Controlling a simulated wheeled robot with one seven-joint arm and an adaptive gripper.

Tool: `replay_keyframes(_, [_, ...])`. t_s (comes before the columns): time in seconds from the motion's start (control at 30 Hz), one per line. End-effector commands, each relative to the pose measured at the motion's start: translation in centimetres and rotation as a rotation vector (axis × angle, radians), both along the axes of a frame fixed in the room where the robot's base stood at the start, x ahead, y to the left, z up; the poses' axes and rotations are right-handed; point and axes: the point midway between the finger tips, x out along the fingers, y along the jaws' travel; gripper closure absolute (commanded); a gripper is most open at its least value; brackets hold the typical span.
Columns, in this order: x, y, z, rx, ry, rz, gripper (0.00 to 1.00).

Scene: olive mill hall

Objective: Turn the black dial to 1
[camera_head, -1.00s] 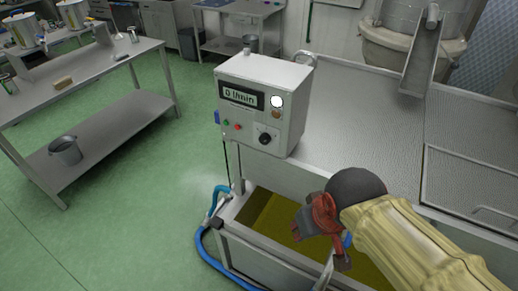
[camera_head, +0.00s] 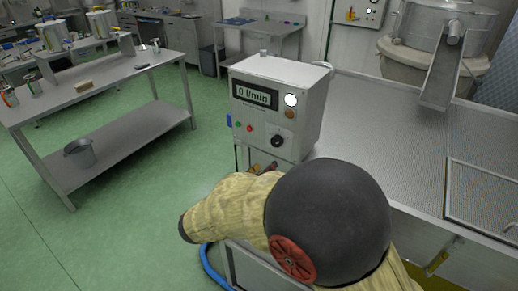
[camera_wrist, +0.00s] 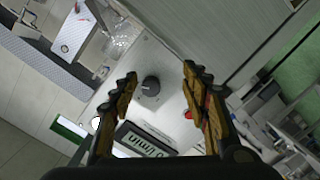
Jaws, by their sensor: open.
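The black dial (camera_head: 277,141) is on the lower right of the front of a pale control box (camera_head: 312,110). Its display (camera_head: 255,96) reads 0 l/min. In the wrist view the dial (camera_wrist: 151,86) lies between the fingers, ahead of them, with its pointer setting too small to read. My gripper (camera_wrist: 161,72) is open and empty, its two orange-brown fingers apart on either side of the dial's place in the picture. I cannot tell the remaining gap. In the head view my arm covers most of the gripper, just below the box.
A white round lamp (camera_head: 291,100), an orange button (camera_head: 290,114), and green and red buttons (camera_head: 249,129) share the panel. A perforated metal top (camera_head: 385,125) lies right of the box. A steel bench (camera_head: 120,78) with a bucket (camera_head: 80,153) below stands left; green floor between is clear.

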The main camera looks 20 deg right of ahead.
Motion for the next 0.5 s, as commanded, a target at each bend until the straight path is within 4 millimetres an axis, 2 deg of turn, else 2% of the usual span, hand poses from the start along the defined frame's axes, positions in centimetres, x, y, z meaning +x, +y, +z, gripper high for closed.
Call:
replay_keyframes(0.07, [1.1, 0.4, 2.1, 0.022, -0.156, 0.020, 0.54])
replay_keyframes(0.17, [1.5, 0.6, 3.3, 0.062, -0.298, 0.030, 0.54])
replay_keyframes(0.3, [1.3, 0.5, 3.6, 0.116, -0.401, 0.018, 0.54])
replay_keyframes(0.5, [1.9, -0.6, 3.5, 0.133, -0.427, 0.012, 0.54])
